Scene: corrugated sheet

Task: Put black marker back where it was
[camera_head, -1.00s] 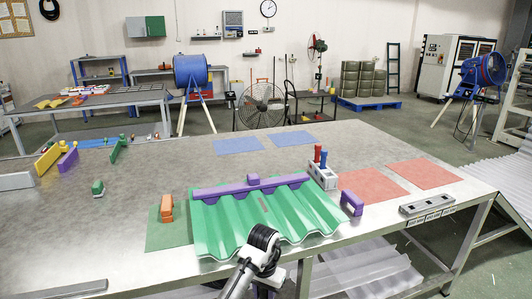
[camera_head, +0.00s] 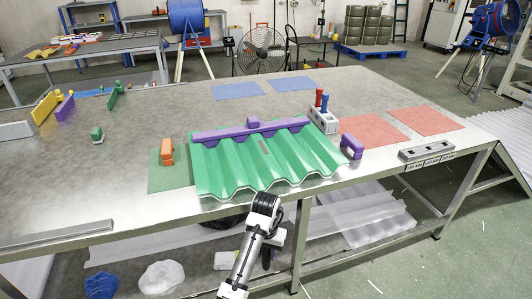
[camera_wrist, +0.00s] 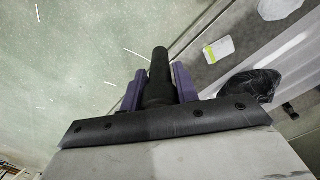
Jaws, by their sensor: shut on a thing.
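My gripper (camera_wrist: 157,88) is shut on the black marker (camera_wrist: 158,68), which sits upright in the picture between two purple fingers in the wrist view. In the head view my gripper (camera_head: 268,255) is small and dark, in front of the table's front edge. The marker cannot be made out there. A pale grey holder block (camera_head: 323,124) stands on the table behind the right end of the green sheet. A red marker (camera_head: 319,97) and a blue marker (camera_head: 324,103) stand upright in it. Any empty hole in the holder is too small to tell.
The green corrugated sheet (camera_head: 240,170) covers the table's front middle, with a purple bar (camera_head: 235,132) across its back. A purple handle-shaped block (camera_head: 352,146) stands right of it and an orange block (camera_head: 167,152) left. Red mats (camera_head: 375,131) lie right of the holder.

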